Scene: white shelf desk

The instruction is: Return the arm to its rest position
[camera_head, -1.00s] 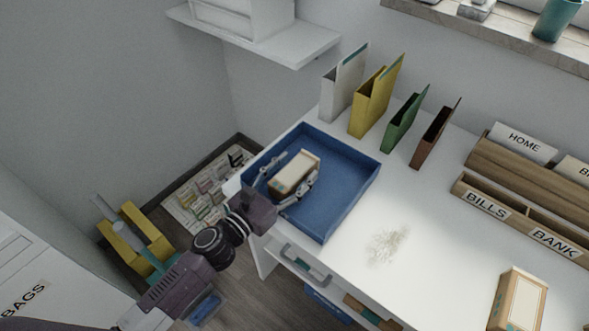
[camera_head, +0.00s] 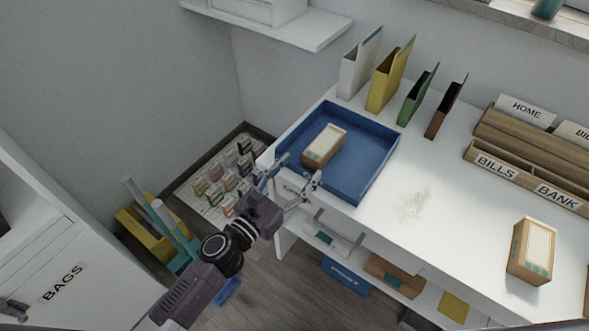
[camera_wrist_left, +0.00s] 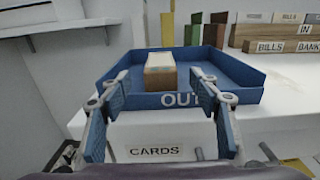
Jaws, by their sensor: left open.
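My left gripper (camera_head: 292,181) is open and empty, just off the near left edge of the desk, in front of the blue tray (camera_head: 370,178). In the left wrist view its two blue-padded fingers (camera_wrist_left: 158,100) stand wide apart, with nothing between them close up. A small cardboard box with a pale top (camera_head: 324,144) lies in the tray, beyond the fingertips. It also shows in the left wrist view (camera_wrist_left: 160,77). The tray's front reads "OUT", partly hidden by a finger. My right gripper is not in view.
White, yellow, green and brown folders (camera_head: 389,77) stand along the back of the white desk (camera_head: 440,235). Another box (camera_head: 532,250) and a wooden letter organizer (camera_head: 520,150) are at the right. Shelves with items lie below the desktop. A yellow bin (camera_head: 150,232) stands on the floor.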

